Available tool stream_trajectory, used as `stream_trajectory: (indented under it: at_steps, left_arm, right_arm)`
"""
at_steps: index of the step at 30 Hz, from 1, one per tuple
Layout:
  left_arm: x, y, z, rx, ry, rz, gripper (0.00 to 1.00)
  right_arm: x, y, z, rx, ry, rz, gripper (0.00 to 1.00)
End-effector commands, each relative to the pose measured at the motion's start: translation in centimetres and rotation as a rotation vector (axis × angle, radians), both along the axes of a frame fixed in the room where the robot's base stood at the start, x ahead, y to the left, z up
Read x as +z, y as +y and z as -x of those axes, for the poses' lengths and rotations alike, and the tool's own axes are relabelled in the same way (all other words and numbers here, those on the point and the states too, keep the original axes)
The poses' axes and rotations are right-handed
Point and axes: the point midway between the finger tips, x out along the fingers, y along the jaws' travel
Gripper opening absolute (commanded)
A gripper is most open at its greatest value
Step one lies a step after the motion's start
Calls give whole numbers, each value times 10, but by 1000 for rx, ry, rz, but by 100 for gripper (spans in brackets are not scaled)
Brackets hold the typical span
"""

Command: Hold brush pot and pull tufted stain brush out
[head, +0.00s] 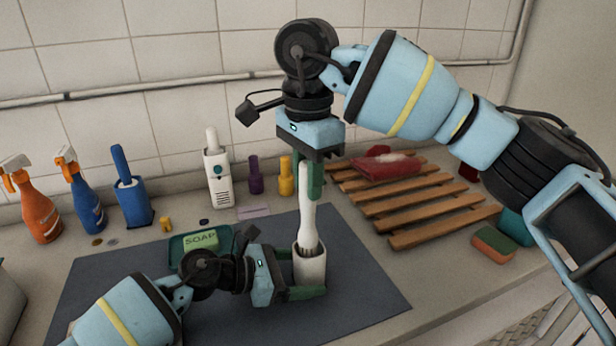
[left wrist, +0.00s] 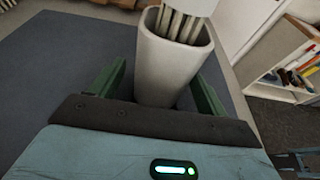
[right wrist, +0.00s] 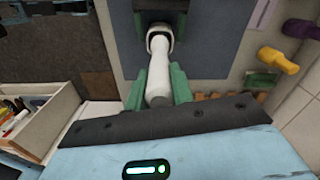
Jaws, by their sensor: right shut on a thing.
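The white brush pot (head: 311,268) stands upright on the dark mat; it also shows in the left wrist view (left wrist: 168,65). The white tufted stain brush (head: 308,212) is upright, its tufts (left wrist: 182,24) partly inside the pot's mouth and partly above the rim. My right gripper (head: 312,178) points down from above and is shut on the brush handle (right wrist: 158,85). My left gripper (head: 306,272) has its green fingers apart on either side of the pot. In the left wrist view, a gap shows between the left finger and the pot. The tuft ends are hidden inside the pot.
A soap dish (head: 178,250) with green soap is beside my left wrist. Spray bottles (head: 40,212), a blue brush holder (head: 133,200) and a white holder (head: 218,178) line the wall. A wooden rack (head: 440,212) stands at right. The mat's right part is clear.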

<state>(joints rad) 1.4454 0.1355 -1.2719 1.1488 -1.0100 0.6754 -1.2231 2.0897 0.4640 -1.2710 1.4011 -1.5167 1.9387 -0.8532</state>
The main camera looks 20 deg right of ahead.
Motion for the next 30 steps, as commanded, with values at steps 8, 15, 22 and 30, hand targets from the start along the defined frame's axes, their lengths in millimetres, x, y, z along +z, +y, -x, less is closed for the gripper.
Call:
stream_trajectory:
  at_steps: [8,15,22,30]
  left_arm:
    - [1,5,0,1,0,0,76]
    - [12,41,-1,2,-1,-1,76]
    - [25,84,-1,3,-1,-1,76]
    - [34,111,0,0,1,0,76]
  right_arm:
    - [0,0,0,0,0,0,0]
    - [0,0,0,0,0,0,0]
    - [0,0,0,0,0,0,0]
    - [0,0,0,0,0,0,0]
